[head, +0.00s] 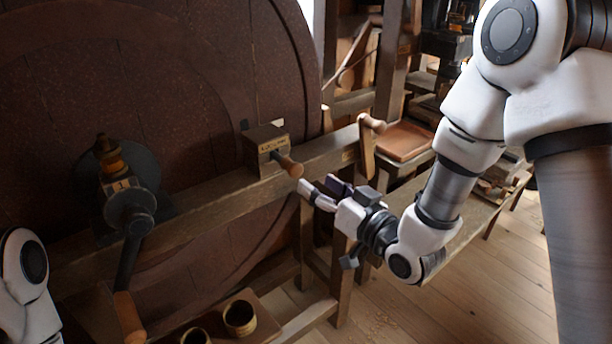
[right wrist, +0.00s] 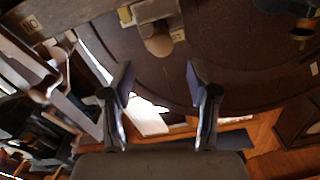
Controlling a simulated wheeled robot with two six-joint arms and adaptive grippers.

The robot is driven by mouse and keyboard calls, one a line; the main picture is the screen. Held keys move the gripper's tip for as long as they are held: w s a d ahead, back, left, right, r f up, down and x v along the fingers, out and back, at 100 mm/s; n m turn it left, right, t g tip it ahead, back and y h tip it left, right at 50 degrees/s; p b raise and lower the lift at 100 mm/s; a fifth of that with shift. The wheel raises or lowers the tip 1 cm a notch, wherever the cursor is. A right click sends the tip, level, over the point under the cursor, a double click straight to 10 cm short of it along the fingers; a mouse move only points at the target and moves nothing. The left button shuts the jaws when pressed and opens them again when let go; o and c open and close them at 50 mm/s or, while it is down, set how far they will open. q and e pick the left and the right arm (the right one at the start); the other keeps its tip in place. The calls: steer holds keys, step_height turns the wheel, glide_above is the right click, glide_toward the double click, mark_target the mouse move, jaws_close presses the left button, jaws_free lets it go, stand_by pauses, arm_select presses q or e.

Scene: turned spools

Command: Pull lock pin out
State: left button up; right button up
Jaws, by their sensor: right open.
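The lock pin (head: 290,166) has a rounded wooden knob on a dark shaft. It sits in a labelled wooden block (head: 264,142) on the beam in front of the big dark wheel. My right gripper (head: 318,188) is open and empty, just right of and below the knob in the head view. In the right wrist view, the knob (right wrist: 158,45) shows beyond the gap between the open fingertips (right wrist: 160,78), apart from both, with the block (right wrist: 154,11) behind it. My left gripper is out of view.
A wooden beam (head: 215,200) runs across the wheel (head: 200,90). A crank (head: 128,225) with a wooden handle is at the left. An upright wooden lever (head: 367,150) stands right of the block. Small cups (head: 240,317) sit on a low shelf below.

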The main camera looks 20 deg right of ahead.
steer(key=shift+s+d, duration=0.1)
steer(key=shift+s, duration=0.25)
